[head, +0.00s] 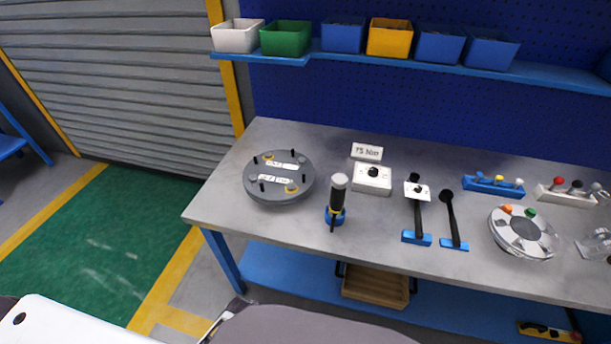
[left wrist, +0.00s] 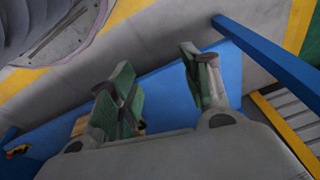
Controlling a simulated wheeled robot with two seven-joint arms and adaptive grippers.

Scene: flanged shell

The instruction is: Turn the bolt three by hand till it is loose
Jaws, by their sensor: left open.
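The flanged shell (head: 279,195) is a round dark grey disc on the left part of the bench in the head view. The label writing is too small to read, so I cannot tell which one is bolt three. My left gripper (left wrist: 165,95) shows in the left wrist view with its two green-grey fingers apart and nothing between them. It is away from the shell, with the blue lower shelf and floor behind it. Neither gripper shows in the head view.
The grey bench (head: 235,200) holds a black-handled tool in a blue stand (head: 336,205), a white box with a black knob (head: 372,180), a "75 Nm" sign (head: 367,152), two black-handled tools (head: 451,220) and a round silver tray (head: 522,232). Bins line the shelf above.

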